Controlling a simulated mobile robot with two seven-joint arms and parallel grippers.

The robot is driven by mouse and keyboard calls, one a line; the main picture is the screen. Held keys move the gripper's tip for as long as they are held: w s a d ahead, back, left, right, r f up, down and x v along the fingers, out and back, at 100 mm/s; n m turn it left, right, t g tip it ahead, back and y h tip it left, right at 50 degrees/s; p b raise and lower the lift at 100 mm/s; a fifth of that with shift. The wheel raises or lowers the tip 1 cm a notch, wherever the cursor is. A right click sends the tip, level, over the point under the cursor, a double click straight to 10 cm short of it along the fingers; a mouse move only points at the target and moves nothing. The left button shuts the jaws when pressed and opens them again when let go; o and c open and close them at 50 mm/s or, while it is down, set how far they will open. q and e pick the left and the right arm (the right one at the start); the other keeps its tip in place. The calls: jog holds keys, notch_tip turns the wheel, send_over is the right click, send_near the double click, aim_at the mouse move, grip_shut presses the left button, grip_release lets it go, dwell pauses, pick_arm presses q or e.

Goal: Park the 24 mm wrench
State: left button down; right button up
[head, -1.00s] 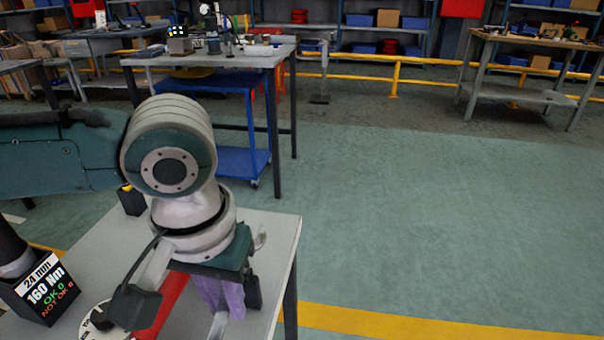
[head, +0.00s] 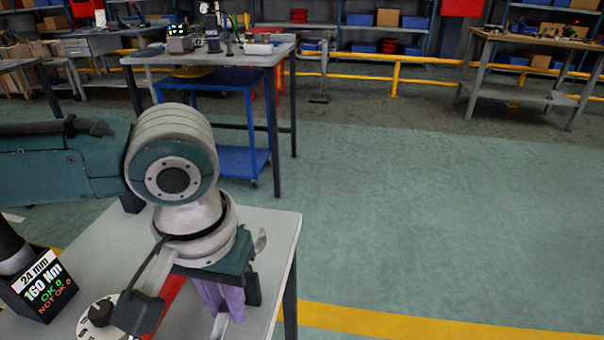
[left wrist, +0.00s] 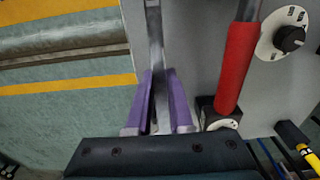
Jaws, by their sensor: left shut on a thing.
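My left gripper (head: 222,298), with purple fingers, is low over the near grey table, partly hidden behind my wrist in the head view. In the left wrist view, the left gripper (left wrist: 159,103) is shut on a grey metal wrench (left wrist: 155,50) that runs up between its fingers. In the head view, a grey piece of the wrench (head: 219,326) shows below the fingers. I cannot read a size on it or tell whether it touches the table. My right gripper is not in view.
A black display box (head: 40,286) reads "24 mm 160 Nm". A dial (head: 98,318) and a red-handled tool (left wrist: 236,65) are close beside the gripper on the table (head: 270,232). A black-and-yellow tool (left wrist: 303,150) shows at the wrist view's edge. The floor right of the table is clear.

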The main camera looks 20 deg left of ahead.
pick_arm(q)
jog(key=shift+f, duration=0.3)
jog(key=c, duration=0.7)
grip_release()
jog(key=r+p, duration=0.1)
jog(key=r, duration=0.2)
jog(key=r+p, duration=0.1)
jog(key=r, duration=0.6)
jog(key=shift+s+p, duration=0.3)
jog(key=shift+p, duration=0.1)
